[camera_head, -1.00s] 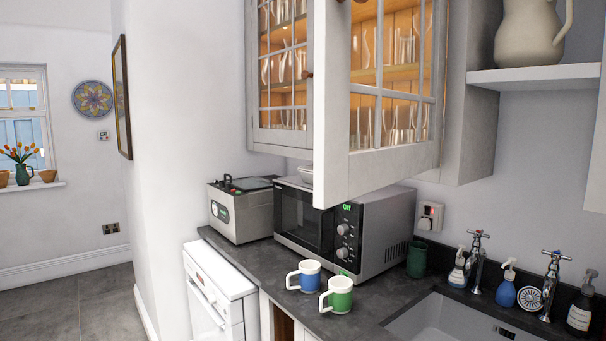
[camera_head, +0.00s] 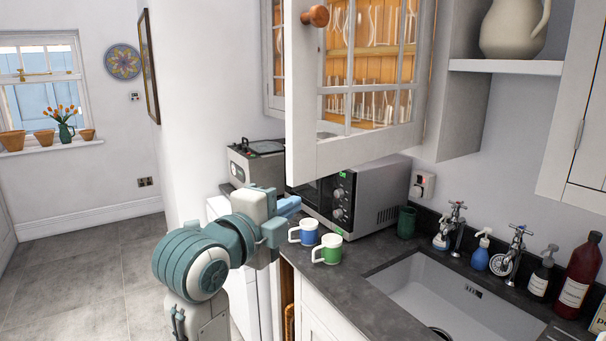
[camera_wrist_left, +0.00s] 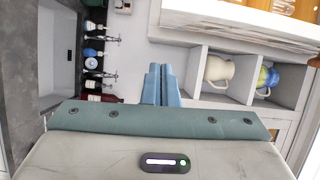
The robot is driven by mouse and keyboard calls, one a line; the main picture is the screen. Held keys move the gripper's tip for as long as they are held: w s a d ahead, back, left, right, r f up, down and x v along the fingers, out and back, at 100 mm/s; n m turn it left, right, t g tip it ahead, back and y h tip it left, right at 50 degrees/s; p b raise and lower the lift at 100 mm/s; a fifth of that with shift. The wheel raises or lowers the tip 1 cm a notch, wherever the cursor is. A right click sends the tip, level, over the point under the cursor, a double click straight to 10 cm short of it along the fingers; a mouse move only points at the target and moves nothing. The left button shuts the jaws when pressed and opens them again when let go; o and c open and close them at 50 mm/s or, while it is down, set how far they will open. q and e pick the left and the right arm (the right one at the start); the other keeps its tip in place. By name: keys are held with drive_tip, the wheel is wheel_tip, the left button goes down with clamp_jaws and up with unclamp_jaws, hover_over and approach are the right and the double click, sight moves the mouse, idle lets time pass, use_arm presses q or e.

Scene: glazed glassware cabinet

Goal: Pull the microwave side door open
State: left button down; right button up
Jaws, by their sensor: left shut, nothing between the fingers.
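The microwave (camera_head: 378,190) stands on the dark worktop, a grey box with a control panel and knobs on its front. Its dark-windowed door (camera_head: 303,192) is at the left of the front. It looks closed, but the glazed cabinet door and my left gripper hide parts of it. My left gripper (camera_head: 290,205) is in front of the microwave's lower left, above the worktop edge. Its blue fingers are together and empty, as the left wrist view (camera_wrist_left: 161,82) also shows. I cannot tell whether they touch the microwave. My right gripper is not in view.
A glazed cabinet door (camera_head: 345,155) stands open above the microwave. A blue mug (camera_head: 309,232) and a green mug (camera_head: 331,248) stand at the worktop edge, close to my left gripper. A grey appliance (camera_head: 254,160) stands left of the microwave, and a sink (camera_head: 450,290) to the right.

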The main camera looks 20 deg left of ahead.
sight(304, 179)
use_arm(q)
drive_tip(key=shift+m, duration=0.3)
drive_tip(key=w+p, duration=0.3)
drive_tip(key=w+r+p, duration=0.1)
drive_tip(key=w+p, duration=0.5)
drive_tip(key=w, duration=0.1)
drive_tip(key=shift+r, duration=0.2)
drive_tip(key=shift+w+a+p, duration=0.1)
drive_tip(key=shift+a+p, duration=0.2)
drive_tip(key=shift+a, duration=0.25)
drive_tip(key=shift+d, duration=0.1)
drive_tip(key=shift+w+f, duration=0.1)
